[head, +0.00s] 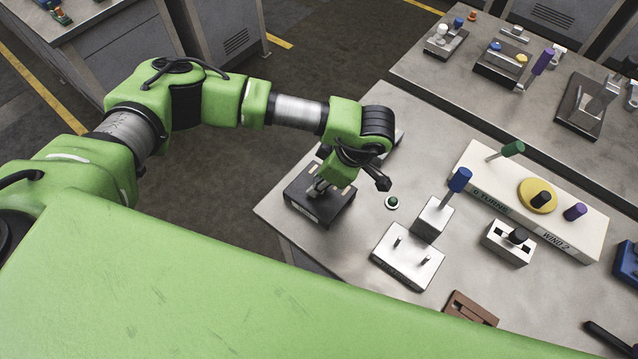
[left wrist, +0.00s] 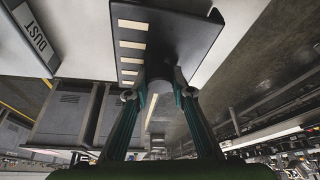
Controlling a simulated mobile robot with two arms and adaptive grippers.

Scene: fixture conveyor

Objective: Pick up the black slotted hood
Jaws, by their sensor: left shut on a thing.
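The black slotted hood (head: 326,208) is at the left end of the grey metal table in the head view. In the left wrist view the hood (left wrist: 185,35) is a dark block with a row of several pale slots along its left side. My left gripper (head: 318,187) reaches down onto the hood's top from above. In the left wrist view both fingers of this gripper (left wrist: 160,84) close on the hood at its near edge. Part of the hood is hidden behind the gripper, and I cannot tell whether it touches the table. My right gripper is not in view.
A green button (head: 391,202) sits just right of the hood. A two-pin plate (head: 408,257), a blue-handled block (head: 433,220) and a white crank panel (head: 480,165) stand further right. A label reading DUST (left wrist: 36,36) shows in the left wrist view.

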